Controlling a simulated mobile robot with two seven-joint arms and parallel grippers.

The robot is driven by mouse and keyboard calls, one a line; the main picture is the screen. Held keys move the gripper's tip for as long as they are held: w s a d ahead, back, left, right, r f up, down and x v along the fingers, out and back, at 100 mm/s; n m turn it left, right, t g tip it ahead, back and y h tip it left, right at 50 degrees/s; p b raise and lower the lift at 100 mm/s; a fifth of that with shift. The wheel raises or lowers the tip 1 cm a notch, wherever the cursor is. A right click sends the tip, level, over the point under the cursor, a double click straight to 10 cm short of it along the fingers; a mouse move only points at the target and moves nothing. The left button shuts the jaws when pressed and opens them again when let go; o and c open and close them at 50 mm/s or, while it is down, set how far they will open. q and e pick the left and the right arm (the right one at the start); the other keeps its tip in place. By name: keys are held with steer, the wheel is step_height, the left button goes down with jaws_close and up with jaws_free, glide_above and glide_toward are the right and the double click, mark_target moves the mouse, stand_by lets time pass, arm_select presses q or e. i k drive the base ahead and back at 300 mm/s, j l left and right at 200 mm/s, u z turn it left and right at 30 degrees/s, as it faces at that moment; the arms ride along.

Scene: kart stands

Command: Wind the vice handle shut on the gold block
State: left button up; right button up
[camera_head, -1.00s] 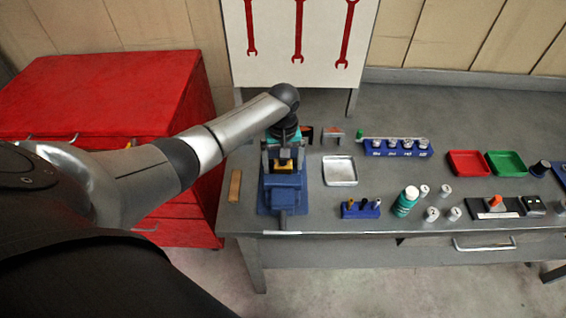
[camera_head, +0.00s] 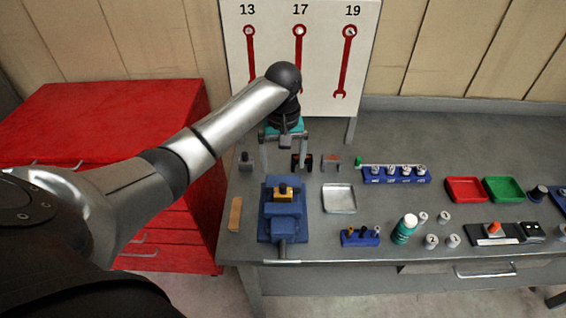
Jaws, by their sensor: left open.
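The blue vice (camera_head: 270,226) stands near the front left of the grey bench. The gold block (camera_head: 284,194) sits at its top, with a small dark part at its middle; I cannot tell whether the jaws touch it. A grey part (camera_head: 283,246), perhaps the handle end, sticks out at the vice's front. My left gripper (camera_head: 285,162) is open, its two fingers spread and pointing down. It is beyond the vice in the picture, apart from the gold block, with nothing between its fingers. My right gripper is out of view.
A wooden strip (camera_head: 235,217) lies left of the vice and a metal tray (camera_head: 340,199) right of it. A blue holder (camera_head: 361,239) and green bottle (camera_head: 404,229) stand further right. Small parts sit behind. A red cabinet (camera_head: 110,120) is at left, a wrench board (camera_head: 272,85) behind.

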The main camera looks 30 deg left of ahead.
mark_target(282, 260)
steer(key=u, duration=1.1)
